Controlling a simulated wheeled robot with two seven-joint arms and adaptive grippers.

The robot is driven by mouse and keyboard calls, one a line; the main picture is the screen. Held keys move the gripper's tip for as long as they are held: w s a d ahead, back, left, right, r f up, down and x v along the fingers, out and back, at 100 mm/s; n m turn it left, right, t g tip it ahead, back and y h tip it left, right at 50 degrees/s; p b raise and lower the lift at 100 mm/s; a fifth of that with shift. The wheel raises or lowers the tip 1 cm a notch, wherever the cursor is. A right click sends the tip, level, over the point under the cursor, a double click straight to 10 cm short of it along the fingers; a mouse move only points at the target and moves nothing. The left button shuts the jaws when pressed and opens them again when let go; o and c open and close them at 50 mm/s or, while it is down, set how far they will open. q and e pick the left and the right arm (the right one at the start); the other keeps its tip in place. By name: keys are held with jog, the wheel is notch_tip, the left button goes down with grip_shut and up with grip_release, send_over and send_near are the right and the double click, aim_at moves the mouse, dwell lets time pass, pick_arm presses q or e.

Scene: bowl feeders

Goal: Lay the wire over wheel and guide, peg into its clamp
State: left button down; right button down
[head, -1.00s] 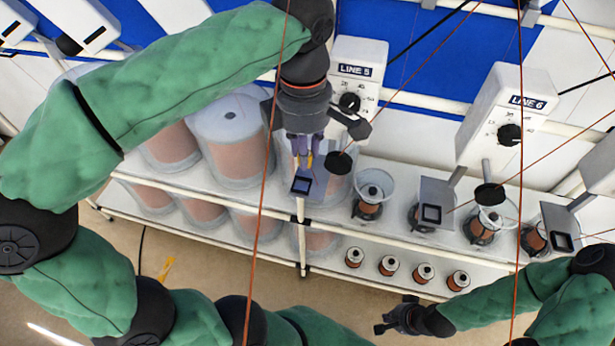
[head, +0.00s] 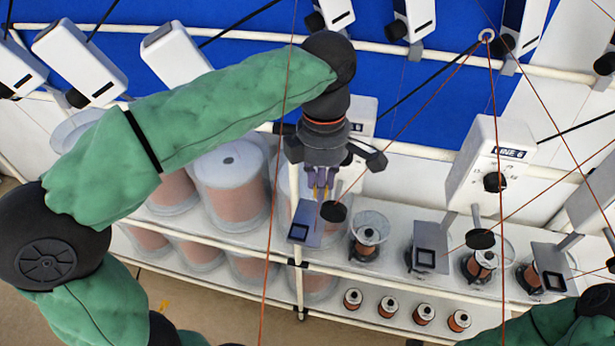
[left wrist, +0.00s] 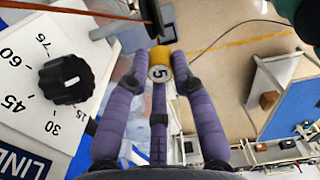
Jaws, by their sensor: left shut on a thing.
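My left gripper (head: 320,188) is shut on a small yellow peg (left wrist: 160,62), whose end shows a "5" in the left wrist view. In the head view it hangs just above and left of a black wheel (head: 333,211) at the feeder behind it. In the left wrist view the dark wheel (left wrist: 152,18) is seen edge-on just beyond the peg. A copper wire (left wrist: 85,12) runs to the wheel from the left. My right gripper is out of view.
The Line 5 dial (left wrist: 66,79) is close left of my left fingers. The Line 6 feeder (head: 490,165) stands to the right. Large clear-covered spools (head: 230,180) fill the shelf at left. Small spools (head: 388,304) stand below. Thin wires cross the view.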

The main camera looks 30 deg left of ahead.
pick_arm(q)
jog(key=s+d, duration=0.2)
jog(key=d, duration=0.9)
jog(key=shift+d+p, duration=0.2)
jog(key=shift+p, duration=0.2)
dwell(0.9)
